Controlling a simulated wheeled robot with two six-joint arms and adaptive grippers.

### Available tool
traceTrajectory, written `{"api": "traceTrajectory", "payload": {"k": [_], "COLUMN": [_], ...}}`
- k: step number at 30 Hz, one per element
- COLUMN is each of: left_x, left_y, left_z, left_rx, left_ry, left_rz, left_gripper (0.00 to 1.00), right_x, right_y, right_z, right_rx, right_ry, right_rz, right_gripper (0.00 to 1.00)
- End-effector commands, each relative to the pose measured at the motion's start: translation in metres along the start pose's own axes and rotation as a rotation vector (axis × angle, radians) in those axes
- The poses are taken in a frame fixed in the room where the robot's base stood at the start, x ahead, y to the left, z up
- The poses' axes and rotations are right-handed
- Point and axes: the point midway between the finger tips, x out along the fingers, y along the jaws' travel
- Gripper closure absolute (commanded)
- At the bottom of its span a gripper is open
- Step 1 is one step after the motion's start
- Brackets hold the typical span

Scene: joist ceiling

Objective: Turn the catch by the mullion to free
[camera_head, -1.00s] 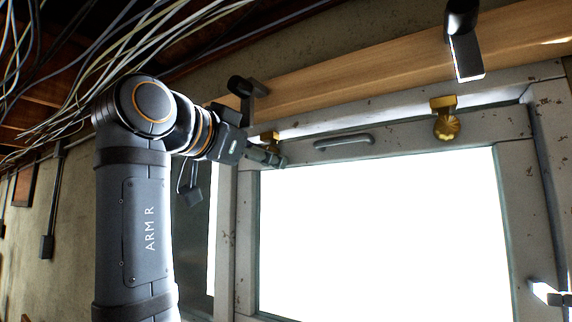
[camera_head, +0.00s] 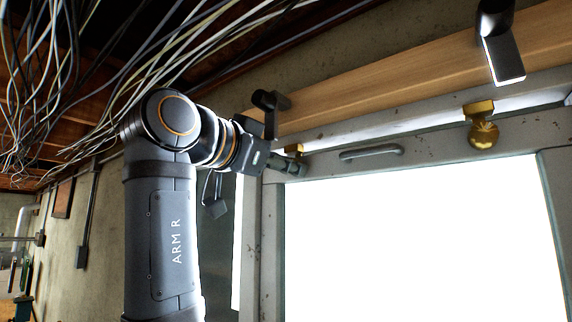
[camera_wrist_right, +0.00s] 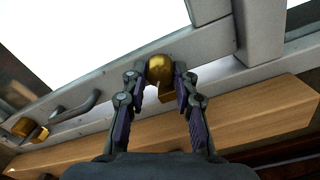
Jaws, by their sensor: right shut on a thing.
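The brass catch by the mullion (camera_wrist_right: 160,68) sits at the top of the window frame, near the mullion (camera_wrist_right: 255,30). In the right wrist view its rounded knob is between the two fingers of my right gripper (camera_wrist_right: 160,75), which is shut on it. In the head view my right gripper (camera_head: 296,168) reaches the frame's top left corner and hides most of this catch (camera_head: 293,148). I cannot tell how far the catch is turned. A second brass catch (camera_head: 483,134) is farther right on the top rail, and nothing touches it. My left gripper is not in view.
A wooden beam (camera_head: 400,78) runs above the window, with dark brackets (camera_head: 270,108) and (camera_head: 500,45) on it. A grey handle (camera_head: 370,152) is on the sash's top rail. Loose cables (camera_head: 90,90) hang near my right arm. The glass area is bright and clear.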

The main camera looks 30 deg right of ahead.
Motion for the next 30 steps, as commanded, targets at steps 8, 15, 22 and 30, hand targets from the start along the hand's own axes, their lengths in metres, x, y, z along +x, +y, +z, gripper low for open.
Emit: {"api": "traceTrajectory", "payload": {"k": [8, 15, 22, 30], "left_x": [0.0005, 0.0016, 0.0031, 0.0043], "left_y": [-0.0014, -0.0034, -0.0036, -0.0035], "left_z": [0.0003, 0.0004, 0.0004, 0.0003], "left_rx": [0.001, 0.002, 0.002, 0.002], "left_ry": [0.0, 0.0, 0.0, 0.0], "left_rz": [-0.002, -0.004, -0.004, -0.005], "left_gripper": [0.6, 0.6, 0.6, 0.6], "right_x": [0.0004, 0.0005, 0.0004, 0.0004], "right_y": [-0.0001, 0.0, 0.0, -0.0002], "right_z": [-0.0003, -0.0003, -0.0005, -0.0008], "right_rx": [-0.072, -0.239, -0.409, -0.552], "right_ry": [0.001, 0.001, 0.001, 0.002], "right_rz": [0.0, -0.001, -0.001, -0.001], "right_gripper": [1.0, 1.0, 1.0, 1.0]}}
